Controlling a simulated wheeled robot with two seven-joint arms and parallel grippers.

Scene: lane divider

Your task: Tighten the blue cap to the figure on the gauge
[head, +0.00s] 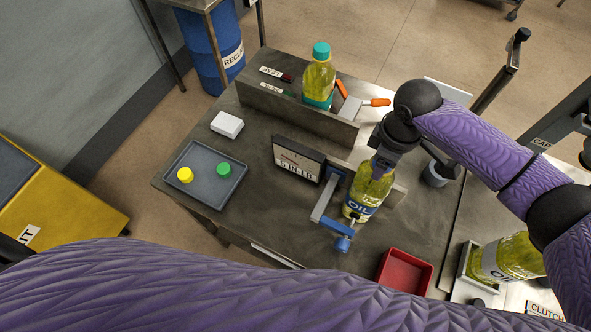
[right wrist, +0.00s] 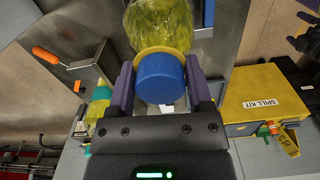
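A bottle of yellow oil (head: 367,190) labelled OIL stands at a clamp (head: 325,196) with a blue handle on the table. My right gripper (head: 387,153) is over the bottle's top and hides the cap in the head view. In the right wrist view the blue cap (right wrist: 160,78) sits on the bottle's neck, its sides flush between the two fingers of my right gripper (right wrist: 161,88), which looks shut on it. The gauge (head: 298,158), a dark-framed display with a pale face, stands left of the bottle; its figure is too small to read surely. My left gripper is out of view.
A teal-capped bottle (head: 319,77) stands at the back by a metal divider (head: 290,110). A grey tray (head: 203,195) holds a yellow and a green cap. A white box (head: 227,124), a red bin (head: 405,270) and a grey cup (head: 436,173) stand around. Another oil bottle (head: 510,257) is at right.

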